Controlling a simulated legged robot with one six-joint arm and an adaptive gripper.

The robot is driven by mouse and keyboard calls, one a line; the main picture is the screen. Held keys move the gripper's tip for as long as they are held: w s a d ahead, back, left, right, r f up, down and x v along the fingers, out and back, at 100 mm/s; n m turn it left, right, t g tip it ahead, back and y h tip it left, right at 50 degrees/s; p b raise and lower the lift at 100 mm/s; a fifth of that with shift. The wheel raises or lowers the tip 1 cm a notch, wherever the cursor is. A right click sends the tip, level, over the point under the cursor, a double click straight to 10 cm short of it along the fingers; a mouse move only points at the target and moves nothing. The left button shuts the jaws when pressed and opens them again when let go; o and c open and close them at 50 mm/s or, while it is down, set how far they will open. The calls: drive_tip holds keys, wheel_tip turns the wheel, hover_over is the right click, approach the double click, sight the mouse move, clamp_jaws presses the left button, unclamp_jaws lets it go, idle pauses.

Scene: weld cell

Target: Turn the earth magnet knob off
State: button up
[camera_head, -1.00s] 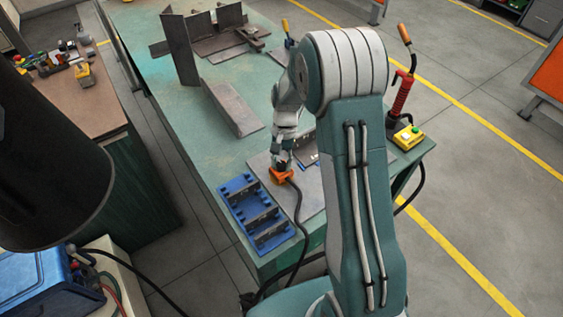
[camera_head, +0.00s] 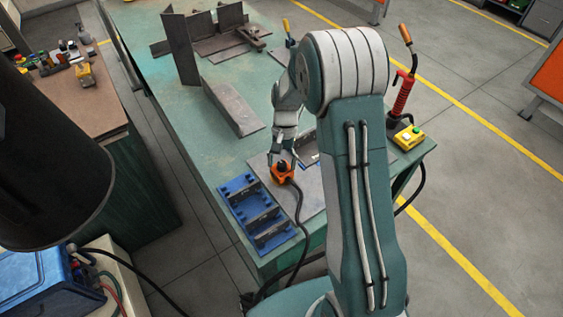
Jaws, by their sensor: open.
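The earth magnet (camera_head: 283,174) is an orange block with a dark knob (camera_head: 282,166) on top. It sits on a grey metal plate (camera_head: 312,200) near the front of the green table, and a black cable runs from it. My gripper (camera_head: 283,153) is open just above and around the back of the magnet, its fingers pointing down. I cannot tell whether a finger touches the knob. The knob's setting is too small to read.
A blue fixture (camera_head: 256,212) stands just left of the magnet. A yellow button box (camera_head: 407,138) and a red-handled torch (camera_head: 402,95) are at the table's right edge. Dark steel pieces (camera_head: 232,106) lie farther back. The table (camera_head: 180,110) is clear at the left.

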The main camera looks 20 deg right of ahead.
drive_tip(key=v, duration=1.1)
drive_tip(key=shift+r, duration=0.35)
drive_tip(key=shift+w, duration=0.1)
drive_tip(key=s+a+r+n+t+h, duration=0.15)
drive_tip(key=s+r+t, duration=0.35)
drive_tip(key=s+r, duration=0.7)
drive_tip(key=s+r+n+t, duration=0.2)
drive_tip(key=s+n+t, duration=0.1)
drive_tip(key=s, duration=1)
drive_tip(key=shift+s+a+r+n+t, duration=0.25)
drive_tip(key=shift+n+t, duration=0.1)
drive_tip(key=shift+t, duration=0.55)
